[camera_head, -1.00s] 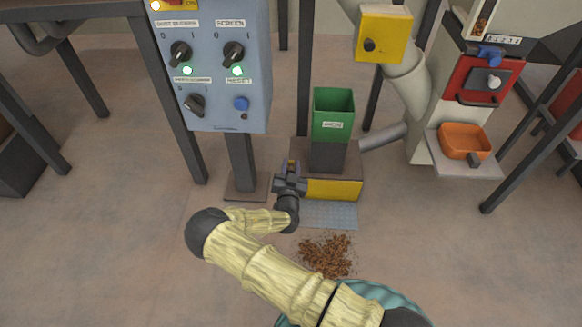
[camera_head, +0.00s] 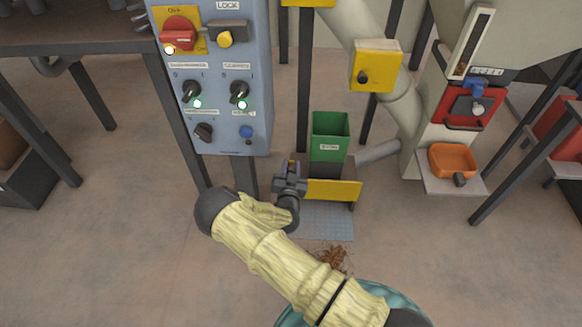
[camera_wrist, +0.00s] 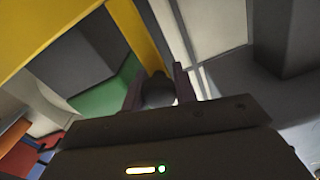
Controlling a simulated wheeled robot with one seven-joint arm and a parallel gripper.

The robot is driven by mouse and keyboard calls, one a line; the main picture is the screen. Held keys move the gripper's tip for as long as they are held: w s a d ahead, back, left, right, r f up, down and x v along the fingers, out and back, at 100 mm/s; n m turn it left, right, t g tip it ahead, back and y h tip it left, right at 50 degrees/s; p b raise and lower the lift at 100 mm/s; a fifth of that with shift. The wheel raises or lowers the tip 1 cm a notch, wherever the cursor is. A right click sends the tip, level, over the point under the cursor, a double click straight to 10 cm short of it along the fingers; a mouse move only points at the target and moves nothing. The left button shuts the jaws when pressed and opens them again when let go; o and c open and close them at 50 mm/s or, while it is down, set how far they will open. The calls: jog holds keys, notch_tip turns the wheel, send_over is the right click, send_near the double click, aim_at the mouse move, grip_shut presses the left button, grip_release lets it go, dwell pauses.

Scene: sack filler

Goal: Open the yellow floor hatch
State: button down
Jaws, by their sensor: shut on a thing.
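The yellow hatch (camera_head: 338,190) is a flat yellow panel low in front of the green bin (camera_head: 330,128), just above the grey floor plate (camera_head: 328,222). It looks raised or tilted away from its base; the exact angle is unclear. My gripper (camera_head: 290,172) is at the panel's left end, shut on a dark rounded part that looks like its handle. In the wrist view that dark part (camera_wrist: 157,92) sits between my fingers, with a yellow strip (camera_wrist: 138,35) just beyond. The fingers hide most of the grip.
A blue-grey control cabinet (camera_head: 228,75) stands at left on a post behind my gripper. A slanted grey pipe (camera_head: 378,151) and an orange tray (camera_head: 452,160) are at right. Brown spilled material (camera_head: 332,257) lies in front of the floor plate. Open floor lies at left.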

jog(key=shift+r, duration=0.25)
jog(key=c, duration=1.1)
grip_release()
jog(key=shift+s, duration=0.1)
jog(key=s+p, duration=0.6)
jog(key=s, duration=1.1)
jog(key=shift+a, duration=0.3)
jog(key=shift+s, duration=0.1)
